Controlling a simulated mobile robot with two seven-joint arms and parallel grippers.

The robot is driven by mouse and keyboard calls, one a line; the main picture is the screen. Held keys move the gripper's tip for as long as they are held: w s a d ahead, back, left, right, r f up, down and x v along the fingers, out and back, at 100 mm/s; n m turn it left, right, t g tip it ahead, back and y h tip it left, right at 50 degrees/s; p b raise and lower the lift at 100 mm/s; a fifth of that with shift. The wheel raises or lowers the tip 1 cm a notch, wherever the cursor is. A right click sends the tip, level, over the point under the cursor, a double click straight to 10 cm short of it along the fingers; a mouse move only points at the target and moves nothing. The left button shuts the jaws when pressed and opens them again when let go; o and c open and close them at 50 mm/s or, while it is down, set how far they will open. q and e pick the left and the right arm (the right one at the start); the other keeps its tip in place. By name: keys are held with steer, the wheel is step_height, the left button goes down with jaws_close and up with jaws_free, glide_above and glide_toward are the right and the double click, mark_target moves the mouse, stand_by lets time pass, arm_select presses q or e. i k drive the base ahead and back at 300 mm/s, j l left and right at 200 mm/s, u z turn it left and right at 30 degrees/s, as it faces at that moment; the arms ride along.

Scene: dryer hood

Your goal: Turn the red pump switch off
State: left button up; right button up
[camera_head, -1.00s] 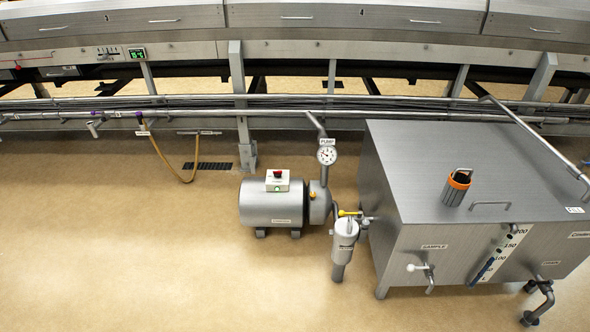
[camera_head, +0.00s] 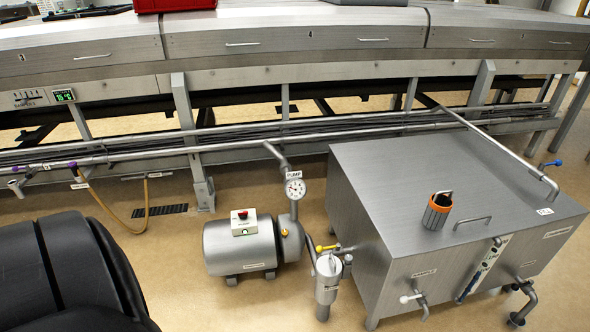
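The red pump switch (camera_head: 242,214) is a small red knob on top of a white box (camera_head: 244,224). The box sits on the grey cylindrical pump (camera_head: 238,252), and a green light shows on its front face. Beside the pump is a round gauge (camera_head: 295,188) under a "PUMP" label. Neither gripper is in view. A large black rounded shape, probably part of my own body, fills the lower left and is apart from the pump in the picture.
Pipes (camera_head: 240,137) run behind. A tan hose (camera_head: 112,212) hangs at left.

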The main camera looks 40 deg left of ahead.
mark_target(242, 215)
steer(key=j+z, duration=0.2)
steer(key=j, duration=0.3)
steer(key=j+z, duration=0.15)
steer(key=j, duration=0.35)
steer(key=j+z, duration=0.2)
steer(key=j, duration=0.3)
steer(key=k+j+z, duration=0.15)
steer(key=j, duration=0.3)
steer(key=k+j+z, duration=0.2)
steer(key=j, duration=0.3)
steer(key=i, duration=0.1)
